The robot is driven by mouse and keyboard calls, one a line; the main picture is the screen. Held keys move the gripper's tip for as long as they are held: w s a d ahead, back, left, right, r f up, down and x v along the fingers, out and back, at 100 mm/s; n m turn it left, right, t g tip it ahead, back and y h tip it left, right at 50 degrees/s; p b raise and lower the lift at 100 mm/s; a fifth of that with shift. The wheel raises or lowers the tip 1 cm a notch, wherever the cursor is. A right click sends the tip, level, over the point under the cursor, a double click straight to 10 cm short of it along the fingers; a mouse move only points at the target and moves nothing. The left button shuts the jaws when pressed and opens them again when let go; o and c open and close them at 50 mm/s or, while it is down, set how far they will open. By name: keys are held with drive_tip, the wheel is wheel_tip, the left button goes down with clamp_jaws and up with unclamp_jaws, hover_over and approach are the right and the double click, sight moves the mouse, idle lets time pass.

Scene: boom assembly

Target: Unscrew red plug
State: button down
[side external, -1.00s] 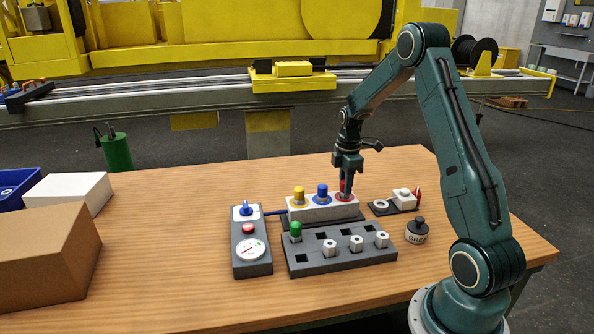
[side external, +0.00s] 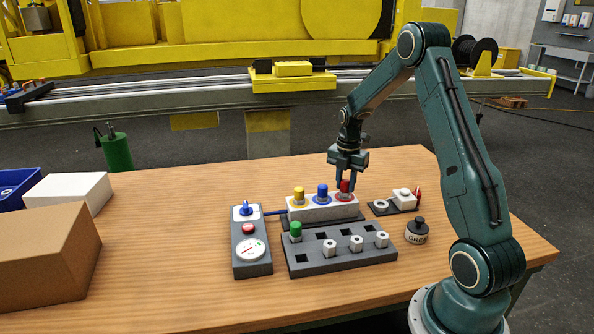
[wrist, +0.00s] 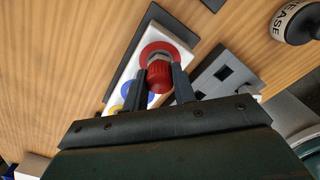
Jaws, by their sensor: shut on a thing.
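The red plug (side external: 346,186) stands upright at the right end of the white block (side external: 322,210), in a red ring. In the wrist view the plug (wrist: 159,76) sits between my two fingers, with its red ring and a grey collar around it. My gripper (side external: 345,181) points down and is shut on the red plug, one finger on each side. A blue plug (side external: 322,191) and a yellow plug (side external: 299,194) stand in the same block to the left.
A dark rack (side external: 340,258) in front holds a green plug (side external: 296,229), several white nuts and empty square holes. A grease pot (side external: 416,232) and small parts tray (side external: 381,207) are right.

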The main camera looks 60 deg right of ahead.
drive_tip(key=shift+n, duration=1.3)
drive_tip(key=c, duration=1.2)
unclamp_jaws()
drive_tip(key=shift+m, duration=0.3)
drive_tip(key=m, duration=1.1)
